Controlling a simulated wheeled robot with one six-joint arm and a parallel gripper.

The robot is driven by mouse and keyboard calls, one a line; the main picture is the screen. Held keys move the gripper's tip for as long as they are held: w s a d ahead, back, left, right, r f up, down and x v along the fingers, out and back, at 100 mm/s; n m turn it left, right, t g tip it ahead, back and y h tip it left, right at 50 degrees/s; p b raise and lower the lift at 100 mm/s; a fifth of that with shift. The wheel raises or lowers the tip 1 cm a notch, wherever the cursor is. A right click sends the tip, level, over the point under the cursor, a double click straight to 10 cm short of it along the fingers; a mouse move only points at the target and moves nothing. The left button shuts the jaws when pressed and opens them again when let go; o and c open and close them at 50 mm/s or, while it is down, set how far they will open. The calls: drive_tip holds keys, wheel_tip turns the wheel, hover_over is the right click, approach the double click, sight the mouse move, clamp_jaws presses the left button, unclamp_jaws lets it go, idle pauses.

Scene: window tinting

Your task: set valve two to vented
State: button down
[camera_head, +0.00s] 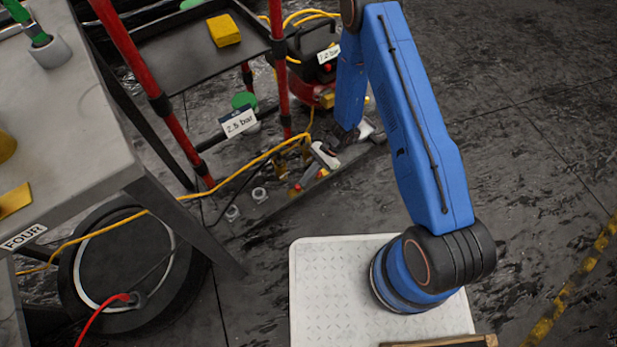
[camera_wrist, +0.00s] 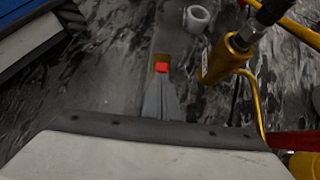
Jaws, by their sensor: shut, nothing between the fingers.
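In the wrist view, a small red-orange piece on a brass-coloured block (camera_wrist: 161,66) lies just beyond the tips of my gripper (camera_wrist: 161,82). The fingers are shut together and hold nothing. I cannot tell whether they touch the block. In the head view, my gripper (camera_head: 322,156) reaches down low to a dark floor-level rail (camera_head: 345,165) with small brass, red and yellow fittings (camera_head: 297,187). No label for valve two is readable, and its lever position is unclear.
A brass cylinder (camera_wrist: 224,61) with a yellow hose stands right of my fingers. A white ring (camera_wrist: 197,18) lies beyond. A red-posted cart (camera_head: 160,103), a red compressor (camera_head: 325,90) and a grey table (camera_head: 75,150) stand around.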

sight(296, 188)
drive_tip(key=shift+s+a, duration=0.5)
drive_tip(key=shift+a, duration=0.25)
drive_tip(key=shift+s+a, duration=0.5)
drive_tip(key=shift+a, duration=0.2)
drive_tip(key=shift+w+d, duration=0.3)
drive_tip(key=shift+d, duration=0.1)
drive_tip(key=shift+w+d, duration=0.45)
drive_tip(key=shift+d, duration=0.15)
drive_tip(key=shift+w+d, duration=0.4)
drive_tip(key=shift+d, duration=0.2)
drive_tip(key=v, duration=0.8)
drive_tip(key=shift+w+d+r, duration=0.2)
drive_tip(key=shift+w+d, duration=0.05)
drive_tip(key=shift+w+d+r, duration=0.25)
drive_tip(key=shift+d+r, duration=0.1)
drive_tip(key=shift+r, duration=0.1)
